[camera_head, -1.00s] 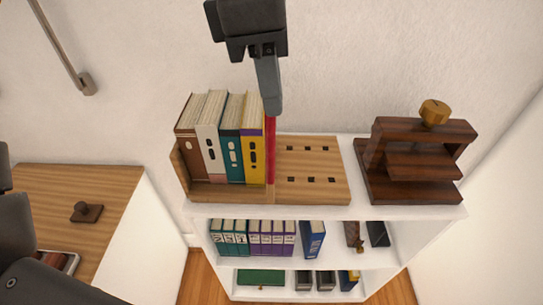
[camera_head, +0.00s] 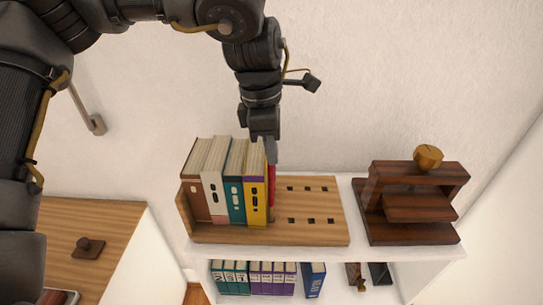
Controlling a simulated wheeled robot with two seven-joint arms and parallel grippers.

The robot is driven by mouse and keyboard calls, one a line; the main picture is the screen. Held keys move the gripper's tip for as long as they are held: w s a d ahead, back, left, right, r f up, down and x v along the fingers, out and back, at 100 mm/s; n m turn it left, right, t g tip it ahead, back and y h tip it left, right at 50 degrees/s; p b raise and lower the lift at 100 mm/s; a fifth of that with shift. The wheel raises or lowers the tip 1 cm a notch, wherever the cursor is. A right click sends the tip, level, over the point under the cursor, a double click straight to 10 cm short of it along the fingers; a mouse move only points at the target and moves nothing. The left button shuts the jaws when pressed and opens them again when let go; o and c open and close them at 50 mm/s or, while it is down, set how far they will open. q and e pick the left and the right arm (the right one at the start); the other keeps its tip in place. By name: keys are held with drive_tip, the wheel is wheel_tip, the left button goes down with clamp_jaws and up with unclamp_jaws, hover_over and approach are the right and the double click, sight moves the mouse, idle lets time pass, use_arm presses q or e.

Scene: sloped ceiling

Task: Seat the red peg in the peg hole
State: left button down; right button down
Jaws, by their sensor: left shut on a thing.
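The red peg (camera_head: 271,184) stands upright, close against the right side of the yellow book, above the wooden book rack (camera_head: 315,205). My left gripper (camera_head: 270,153) comes down from above and is shut on the peg's top end. The rack's bare right part has two rows of small dark square holes, such as one peg hole (camera_head: 291,221) in the front row. The peg's lower end is beside the book, and I cannot tell whether it sits in a hole. My right gripper is not in view.
Several upright books (camera_head: 222,180) fill the rack's left half. A dark wooden press with a brass knob (camera_head: 427,157) stands right of the rack on the white shelf (camera_head: 360,258). A wooden cabinet top (camera_head: 85,225) lies at lower left. The rack's right half is clear.

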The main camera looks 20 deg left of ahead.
sight(271, 183)
use_arm(q)
wheel_tip(271, 183, down, 3)
drive_tip(key=shift+r+p, duration=0.15)
drive_tip(key=shift+p, duration=0.15)
drive_tip(key=shift+f, duration=0.2)
drive_tip(key=c, duration=1.5)
unclamp_jaws()
drive_tip(key=shift+r, duration=0.1)
